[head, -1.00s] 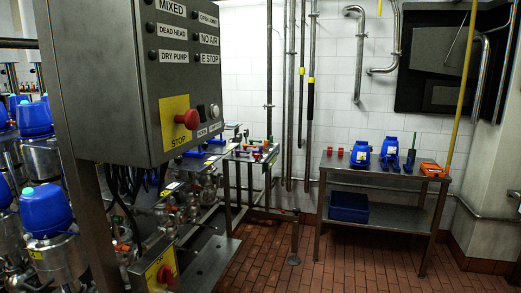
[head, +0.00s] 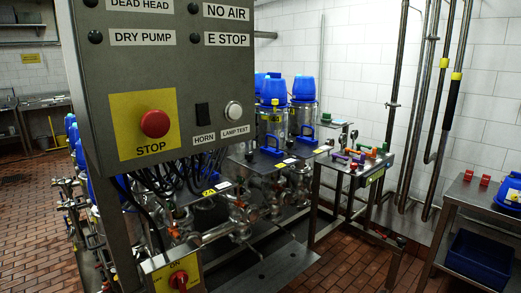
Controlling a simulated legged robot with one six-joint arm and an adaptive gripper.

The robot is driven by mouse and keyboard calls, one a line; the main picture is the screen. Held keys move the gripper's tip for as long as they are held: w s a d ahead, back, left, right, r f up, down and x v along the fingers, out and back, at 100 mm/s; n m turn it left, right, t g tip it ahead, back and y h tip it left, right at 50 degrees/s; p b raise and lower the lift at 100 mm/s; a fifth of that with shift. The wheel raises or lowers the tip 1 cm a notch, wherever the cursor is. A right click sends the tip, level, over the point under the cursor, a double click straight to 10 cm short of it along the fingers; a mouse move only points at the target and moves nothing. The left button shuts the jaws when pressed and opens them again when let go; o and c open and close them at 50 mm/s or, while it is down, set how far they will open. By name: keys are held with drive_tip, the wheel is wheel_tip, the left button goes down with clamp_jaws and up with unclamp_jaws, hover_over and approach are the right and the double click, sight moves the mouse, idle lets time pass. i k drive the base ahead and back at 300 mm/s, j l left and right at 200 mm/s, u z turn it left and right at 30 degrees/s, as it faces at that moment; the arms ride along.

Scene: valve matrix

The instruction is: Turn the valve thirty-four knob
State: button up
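Steel valves with blue caps stand behind the control panel, one at the centre (head: 303,88) and another blue-capped valve beside it (head: 272,93). More blue caps (head: 80,150) show at the left, partly hidden by the panel and its post. Yellow labels sit on some valves, but I cannot read their numbers. I cannot tell which valve is thirty-four, and I cannot make out its knob. My gripper is not in view.
A grey control panel (head: 225,75) with a red stop button (head: 154,124) blocks the near left. A red switch (head: 178,281) sits below it. A steel table (head: 452,230) stands at the right. Brick floor (head: 330,265) is open before the valves.

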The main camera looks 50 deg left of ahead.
sight(249, 155)
drive_tip(key=i+j+u, duration=0.15)
drive_tip(key=i+u, duration=0.6)
drive_tip(key=i, duration=0.2)
drive_tip(key=i+l+u, duration=0.2)
drive_tip(key=i+u, duration=0.2)
drive_tip(key=i, duration=0.1)
